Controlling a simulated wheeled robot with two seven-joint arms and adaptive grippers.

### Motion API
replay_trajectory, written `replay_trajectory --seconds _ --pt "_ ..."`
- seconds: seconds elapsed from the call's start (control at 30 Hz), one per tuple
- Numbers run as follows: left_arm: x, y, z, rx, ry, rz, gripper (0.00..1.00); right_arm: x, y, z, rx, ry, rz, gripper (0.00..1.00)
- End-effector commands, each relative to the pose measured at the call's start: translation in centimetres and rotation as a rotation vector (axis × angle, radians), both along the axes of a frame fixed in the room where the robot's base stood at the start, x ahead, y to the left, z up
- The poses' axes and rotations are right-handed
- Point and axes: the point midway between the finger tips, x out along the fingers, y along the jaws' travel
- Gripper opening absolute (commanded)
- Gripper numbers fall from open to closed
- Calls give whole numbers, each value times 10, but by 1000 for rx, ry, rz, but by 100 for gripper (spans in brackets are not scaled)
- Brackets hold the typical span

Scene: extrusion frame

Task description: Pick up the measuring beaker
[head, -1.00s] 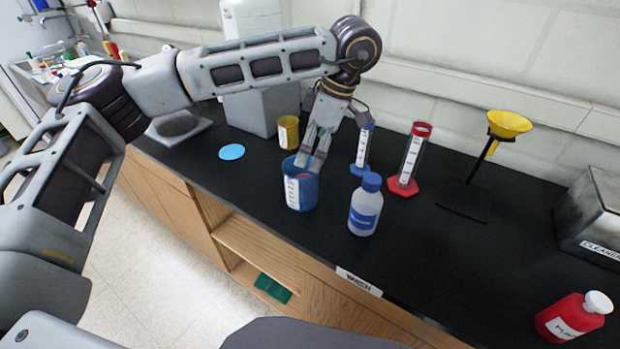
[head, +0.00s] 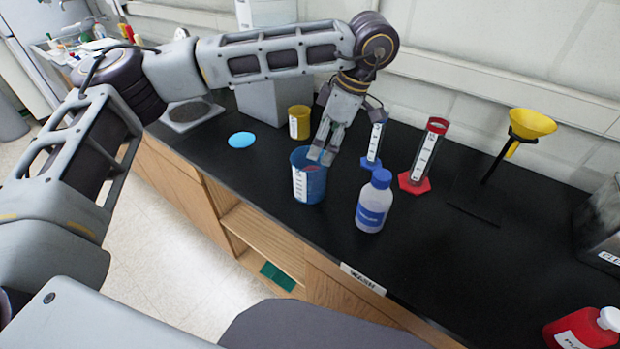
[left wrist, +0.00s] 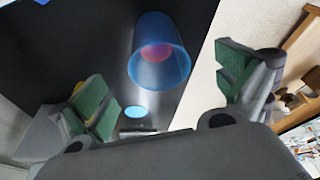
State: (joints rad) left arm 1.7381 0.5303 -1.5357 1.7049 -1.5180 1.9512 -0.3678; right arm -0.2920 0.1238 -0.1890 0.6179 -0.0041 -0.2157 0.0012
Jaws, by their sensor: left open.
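A blue measuring beaker (head: 308,178) with a white scale label stands upright on the black bench, close to its front edge. It also shows in the left wrist view (left wrist: 160,55), where I see into its mouth and a pinkish patch inside. My left gripper (head: 325,150) points down at the beaker's rim from behind and above. Its fingers are open, and in the left wrist view they stand apart (left wrist: 168,85) with the beaker beyond, between their directions. Whether a finger touches the rim is not clear. A smaller yellow beaker (head: 300,122) stands behind to the left. My right gripper does not show.
A wash bottle with a blue cap (head: 373,203) stands just right of the beaker. Blue (head: 374,145) and red cylinders (head: 424,155) and a yellow funnel on a stand (head: 530,124) are behind. A blue disc (head: 241,140) lies left.

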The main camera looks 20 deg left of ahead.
Motion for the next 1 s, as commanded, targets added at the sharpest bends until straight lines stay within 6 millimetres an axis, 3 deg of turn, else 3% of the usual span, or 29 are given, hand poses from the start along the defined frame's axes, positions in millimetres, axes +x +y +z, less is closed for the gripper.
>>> replay_trajectory --seconds 0.5,1.0 --pt "-1 19 -60 0 1 0 100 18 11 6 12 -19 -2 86" --pt "0 21 -66 0 0 0 100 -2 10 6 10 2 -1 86"
